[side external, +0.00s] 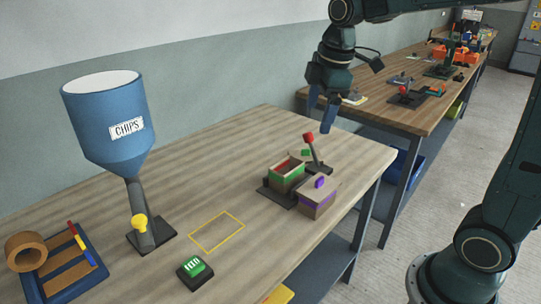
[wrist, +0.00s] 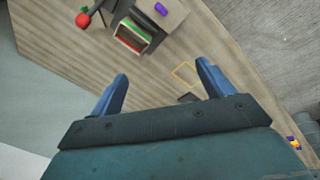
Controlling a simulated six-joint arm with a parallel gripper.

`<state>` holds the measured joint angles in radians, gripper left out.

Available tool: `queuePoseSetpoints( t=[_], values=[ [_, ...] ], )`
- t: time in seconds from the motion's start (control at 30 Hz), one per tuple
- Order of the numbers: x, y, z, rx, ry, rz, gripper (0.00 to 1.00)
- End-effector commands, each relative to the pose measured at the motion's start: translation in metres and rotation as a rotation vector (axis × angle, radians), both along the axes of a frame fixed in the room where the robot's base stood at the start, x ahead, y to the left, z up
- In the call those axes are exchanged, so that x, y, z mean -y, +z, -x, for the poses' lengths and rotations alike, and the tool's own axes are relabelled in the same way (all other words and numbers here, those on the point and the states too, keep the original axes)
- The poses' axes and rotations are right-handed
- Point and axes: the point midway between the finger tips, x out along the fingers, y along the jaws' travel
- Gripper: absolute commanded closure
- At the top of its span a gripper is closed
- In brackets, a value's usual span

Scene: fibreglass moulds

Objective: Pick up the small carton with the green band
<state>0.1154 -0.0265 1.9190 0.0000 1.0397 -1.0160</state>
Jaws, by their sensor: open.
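The small carton with the green band (side external: 286,178) stands on a dark base on the near workbench. Its top looks open, with red showing inside. In the wrist view the carton (wrist: 131,38) is near the top, left of centre, beyond my fingertips. A similar carton with a purple band (side external: 316,200) stands close beside it, with a purple piece on top; in the wrist view that purple piece (wrist: 161,8) is at the top edge. My gripper (side external: 320,108) is open and empty, high above the bench and behind the cartons. Its two blue fingers (wrist: 162,70) are spread apart.
A red-knobbed lever (side external: 309,138) rises right behind the cartons. A blue CHIPS hopper (side external: 107,120), a green button box (side external: 195,270) and a tape roll (side external: 25,252) are further left. The yellow outlined rectangle (side external: 217,232) is empty.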

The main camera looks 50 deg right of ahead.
Motion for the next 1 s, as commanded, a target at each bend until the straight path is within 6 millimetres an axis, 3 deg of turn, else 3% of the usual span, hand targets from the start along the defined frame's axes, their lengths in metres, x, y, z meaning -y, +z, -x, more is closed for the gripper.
queuePoseSetpoints(
  t=[0.3, 0.6, 0.8, 1.0],
  values=[
    [0.025, -0.035, -0.063, -0.104, 0.292, 0.04, 0.2],
    [0.049, -0.078, -0.11, -0.181, 0.555, 0.048, 0.2],
    [0.057, -0.095, -0.124, -0.205, 0.651, 0.047, 0.2],
    [0.058, -0.098, -0.127, -0.209, 0.672, 0.047, 0.2]
  ],
)
